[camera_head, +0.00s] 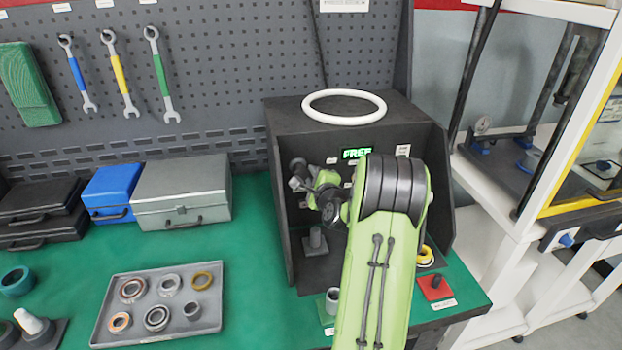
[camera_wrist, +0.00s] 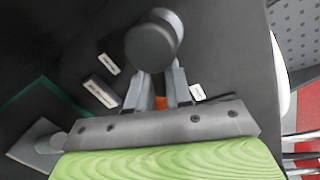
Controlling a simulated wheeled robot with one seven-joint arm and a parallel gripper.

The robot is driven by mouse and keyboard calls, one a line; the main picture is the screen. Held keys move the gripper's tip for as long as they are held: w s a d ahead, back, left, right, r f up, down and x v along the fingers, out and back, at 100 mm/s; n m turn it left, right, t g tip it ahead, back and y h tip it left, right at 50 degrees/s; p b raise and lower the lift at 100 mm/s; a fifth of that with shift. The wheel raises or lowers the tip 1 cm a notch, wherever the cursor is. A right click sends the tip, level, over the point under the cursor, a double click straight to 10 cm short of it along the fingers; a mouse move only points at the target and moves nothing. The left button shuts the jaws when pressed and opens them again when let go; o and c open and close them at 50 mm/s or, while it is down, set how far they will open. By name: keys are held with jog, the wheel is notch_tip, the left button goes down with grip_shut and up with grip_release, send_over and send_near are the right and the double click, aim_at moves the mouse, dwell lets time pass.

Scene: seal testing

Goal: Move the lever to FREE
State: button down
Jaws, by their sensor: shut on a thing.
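The lever's dark round knob (camera_wrist: 150,47) is at the top of the wrist view, in front of my two grey fingers. It also shows at the left inside the dark test box (camera_head: 340,113) in the head view (camera_head: 297,163). My gripper (camera_wrist: 160,80) is shut on the lever; the exact contact is partly hidden behind the knob. In the head view my gripper (camera_head: 300,184) reaches into the box from the right. A sign (camera_head: 356,153) on the box's back panel glows green and reads FREE. My green arm hides the right part of the panel.
A white ring (camera_head: 343,107) lies on top of the box. A grey tray (camera_head: 207,322) with several rings and two cases, blue (camera_head: 108,193) and grey (camera_head: 182,192), are to the left. A red block (camera_head: 434,288) sits at the right. The box walls stand close around my gripper.

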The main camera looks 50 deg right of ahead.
jog(key=shift+s+d+r+n+g+h+b, duration=0.15)
jog(key=shift+r+n+g+h+b, duration=0.15)
jog(key=shift+n, duration=0.6)
jog(key=shift+s+d+r+n+g+h+b, duration=0.1)
jog(key=shift+r+n+g+h+b, duration=0.15)
jog(key=shift+n, duration=0.65)
jog(key=shift+d, duration=0.1)
jog(key=c, duration=1.2)
grip_release()
jog(key=shift+r, duration=0.15)
jog(key=b+v, duration=0.2)
jog(key=v, duration=1.3)
jog(key=shift+s, duration=0.4)
